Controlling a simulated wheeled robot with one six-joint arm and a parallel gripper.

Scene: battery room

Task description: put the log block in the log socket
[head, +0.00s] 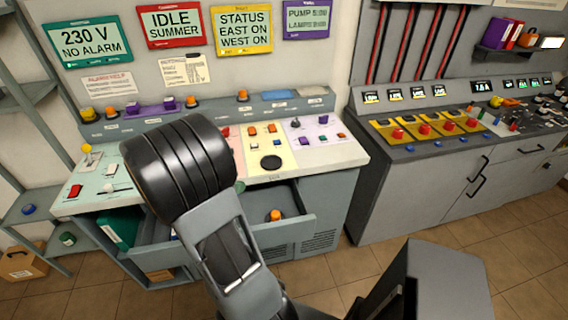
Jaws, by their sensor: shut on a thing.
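My gripper is not visible; my arm's large dark joint and grey link fill the left middle of the head view and may hide it. I cannot make out a log block or a socket marked log. On the cream middle panel of the console (327,155) there is a dark round disc or opening (271,163); I cannot tell which. A small dark green piece (240,187) shows beside my arm at the console's front edge, partly hidden. Part of the console top behind my arm is hidden.
A drawer (312,222) stands open below the console, with an orange knob-like thing (275,215) in it. A second grey cabinet (400,190) with yellow switch panels stands right. Shelves (30,205) stand left, a cardboard box (22,265) on the floor. Bare floor shows at the lower right.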

